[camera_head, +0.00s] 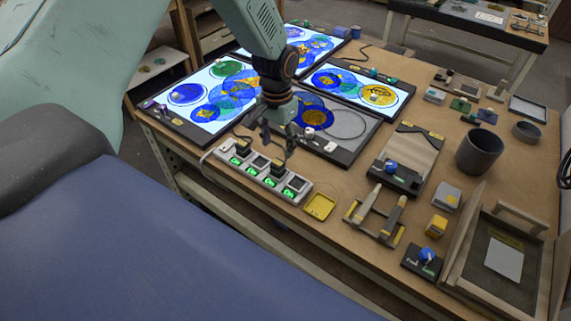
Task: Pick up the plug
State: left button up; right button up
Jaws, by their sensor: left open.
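A white power strip (257,180) with several green "On" labels lies along the table's front left edge. A dark plug (278,166) sits in the strip near its middle. Another dark plug (242,147) sits toward its left end. My left gripper (276,150) points down just above and behind the strip, open, with its fingers close to the plug near the middle. I cannot tell whether they touch it. The fingers partly cover the strip's back side. My right gripper does not show.
Lit panels (208,97) with coloured circles lie behind the strip. A yellow tray (320,206) and a wooden rack (377,215) stand to the right. A dark grey cup (479,152) and a wooden frame (505,262) are farther right. Little table is free around the strip.

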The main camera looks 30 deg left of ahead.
aim_at(278, 163)
pick_arm(q)
jog(key=shift+s+a+f, duration=0.15)
jog(key=shift+a+f, duration=0.15)
jog(key=shift+f, duration=0.3)
jog(key=shift+s+a+f, duration=0.15)
jog(key=shift+a+f, duration=0.1)
jog(key=shift+f, duration=0.3)
jog(key=shift+s+d+f, duration=0.1)
jog(key=shift+f, duration=0.25)
jog(key=f, duration=0.1)
jog(key=d+f, duration=0.1)
jog(key=f+p, duration=0.1)
jog(key=shift+d+f, duration=0.25)
jog(key=shift+f, duration=0.15)
jog(key=shift+a+f, duration=0.2)
jog(key=shift+f, duration=0.05)
jog(key=shift+a+f, duration=0.1)
jog(key=shift+a, duration=0.2)
jog(key=shift+d+r, duration=0.25)
jog(key=shift+d, duration=0.25)
jog(key=c, duration=0.4)
jog(key=shift+f, duration=0.1)
jog(key=shift+c, duration=1.4)
jog(key=shift+a+f, duration=0.1)
jog(key=shift+a, duration=0.25)
jog(key=shift+c, duration=1.3)
jog(key=shift+d, duration=0.1)
grip_shut()
jog(key=shift+d, duration=0.2)
